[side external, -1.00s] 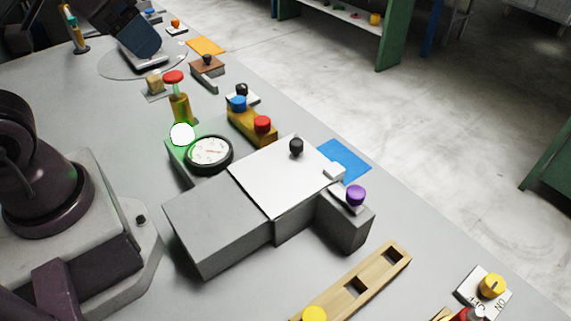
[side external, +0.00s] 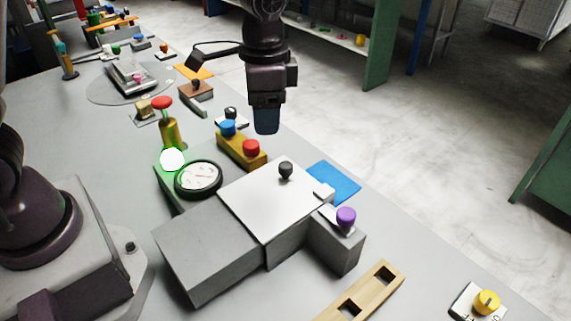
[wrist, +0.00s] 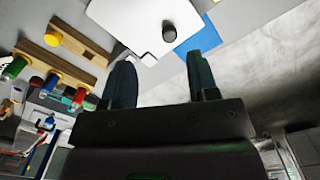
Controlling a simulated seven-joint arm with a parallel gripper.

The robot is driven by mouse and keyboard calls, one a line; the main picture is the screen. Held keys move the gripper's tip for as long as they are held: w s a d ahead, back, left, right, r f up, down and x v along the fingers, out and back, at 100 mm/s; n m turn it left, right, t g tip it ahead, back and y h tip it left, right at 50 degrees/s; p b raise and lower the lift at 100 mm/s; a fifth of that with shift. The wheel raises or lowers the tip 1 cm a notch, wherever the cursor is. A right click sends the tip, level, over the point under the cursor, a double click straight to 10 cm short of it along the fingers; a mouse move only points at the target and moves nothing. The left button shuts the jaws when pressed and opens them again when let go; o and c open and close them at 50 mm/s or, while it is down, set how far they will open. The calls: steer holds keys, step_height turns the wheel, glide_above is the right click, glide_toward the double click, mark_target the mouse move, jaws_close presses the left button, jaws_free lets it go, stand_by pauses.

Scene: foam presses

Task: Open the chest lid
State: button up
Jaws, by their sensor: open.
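The chest is a grey box (side external: 205,258) with a flat white lid (side external: 258,212), which lies closed on its right part. A dark round knob (side external: 286,170) stands on the lid near its far edge. The knob also shows in the wrist view (wrist: 169,32), on the white lid (wrist: 135,22). A small white catch (side external: 324,190) sits at the lid's right edge, beside a grey block with a purple knob (side external: 346,217). My gripper (side external: 266,128) hangs above and behind the lid, apart from the knob. In the wrist view its two fingers (wrist: 163,82) are spread and empty.
A round gauge (side external: 198,178) and a yellow block with blue and red buttons (side external: 242,148) stand left of the lid. A blue square (side external: 333,183) lies behind it. A slotted wooden bar (side external: 365,290) lies in front.

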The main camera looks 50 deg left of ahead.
mark_target(285, 165)
steer(key=w+f+m, duration=0.1)
steer(key=f, duration=0.3)
steer(key=w+f, duration=0.1)
steer(key=f, duration=0.3)
steer(key=w+d+f+m, duration=0.1)
steer(key=f, duration=0.4)
steer(key=shift+w+m, duration=0.2)
steer(key=shift+m, duration=0.1)
jaws_close()
steer(key=shift+s, duration=0.1)
